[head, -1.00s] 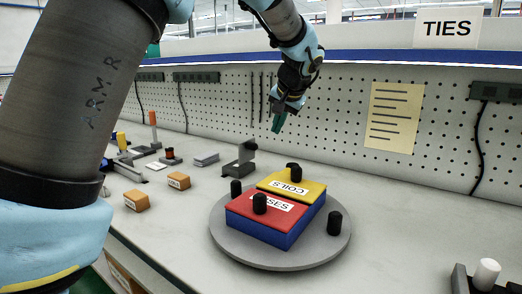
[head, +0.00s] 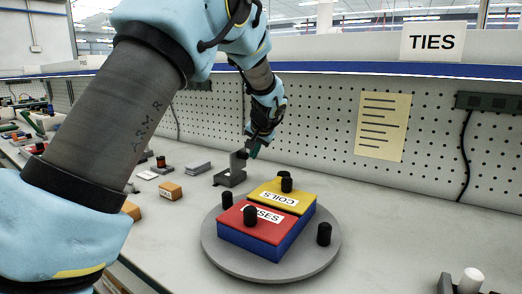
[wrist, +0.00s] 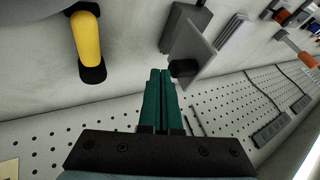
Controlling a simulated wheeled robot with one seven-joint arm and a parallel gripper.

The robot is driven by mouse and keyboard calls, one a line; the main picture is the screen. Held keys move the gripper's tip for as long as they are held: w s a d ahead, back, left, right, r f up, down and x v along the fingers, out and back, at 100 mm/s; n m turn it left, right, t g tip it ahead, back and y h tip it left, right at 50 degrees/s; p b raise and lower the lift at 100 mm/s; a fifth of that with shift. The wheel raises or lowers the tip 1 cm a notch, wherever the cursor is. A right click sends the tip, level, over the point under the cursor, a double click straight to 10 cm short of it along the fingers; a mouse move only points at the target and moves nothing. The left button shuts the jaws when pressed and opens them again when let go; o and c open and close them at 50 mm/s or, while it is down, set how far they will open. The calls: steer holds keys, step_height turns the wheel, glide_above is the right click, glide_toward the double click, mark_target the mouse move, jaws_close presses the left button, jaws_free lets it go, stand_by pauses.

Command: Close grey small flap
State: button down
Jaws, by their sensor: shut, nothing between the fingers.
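The grey small flap (head: 239,160) stands raised on its grey base (head: 230,178), at the back of the bench, behind and left of the turntable. The flap also shows in the wrist view (wrist: 197,47), just right of and beyond the fingertips, with a dark knob (wrist: 183,68) at its near corner. My gripper (head: 254,151) is right beside the flap, on its right side in the head view. Its green fingers (wrist: 160,78) are shut and hold nothing. I cannot tell whether they touch the flap or the knob.
A grey turntable (head: 222,258) carries red (head: 249,221) and yellow (head: 283,195) lidded boxes and black knobs, in front of the flap. Small orange boxes (head: 170,190) and a grey block (head: 198,168) lie to the left. A pegboard (head: 320,115) rises behind.

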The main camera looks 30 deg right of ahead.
steer(key=shift+w+a, duration=0.1)
steer(key=shift+w, duration=0.05)
steer(key=shift+w+r, duration=0.1)
steer(key=shift+r, duration=0.05)
